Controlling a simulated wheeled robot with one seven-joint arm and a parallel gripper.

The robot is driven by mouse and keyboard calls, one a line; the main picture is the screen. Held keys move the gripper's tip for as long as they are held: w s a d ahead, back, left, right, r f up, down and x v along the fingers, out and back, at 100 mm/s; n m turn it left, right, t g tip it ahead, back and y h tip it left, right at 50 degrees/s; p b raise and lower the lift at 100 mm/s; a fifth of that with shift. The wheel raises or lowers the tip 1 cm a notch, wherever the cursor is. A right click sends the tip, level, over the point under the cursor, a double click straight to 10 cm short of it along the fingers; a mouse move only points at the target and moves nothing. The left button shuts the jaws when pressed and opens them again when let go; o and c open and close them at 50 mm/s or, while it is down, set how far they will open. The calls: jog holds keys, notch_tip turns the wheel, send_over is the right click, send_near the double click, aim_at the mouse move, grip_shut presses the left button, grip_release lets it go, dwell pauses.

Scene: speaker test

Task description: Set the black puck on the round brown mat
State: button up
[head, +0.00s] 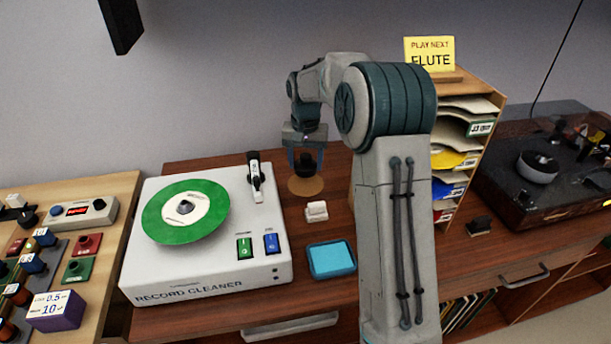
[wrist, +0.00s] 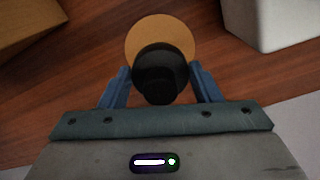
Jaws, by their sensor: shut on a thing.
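The black puck (wrist: 160,62) is between the two blue fingers of my gripper (wrist: 160,88), which is shut on it. In the head view the puck (head: 304,165) hangs below my gripper (head: 305,155), over or on the round brown mat (head: 306,187). The mat (wrist: 160,24) shows beyond the puck in the wrist view, partly covered by it. The puck appears offset toward the near edge of the mat there. I cannot tell whether it touches the mat.
A white record cleaner (head: 205,270) with a green disc (head: 165,220) stands left of the mat. A small white block (head: 316,211) and a blue tray (head: 331,260) lie in front. A wooden sorter (head: 478,125) with sleeves and a dark turntable (head: 510,185) stand to the right.

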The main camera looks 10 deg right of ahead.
aim_at(306, 184)
jog(key=shift+f, duration=2.35)
jog(key=shift+f, duration=0.1)
jog(key=o, duration=1.1)
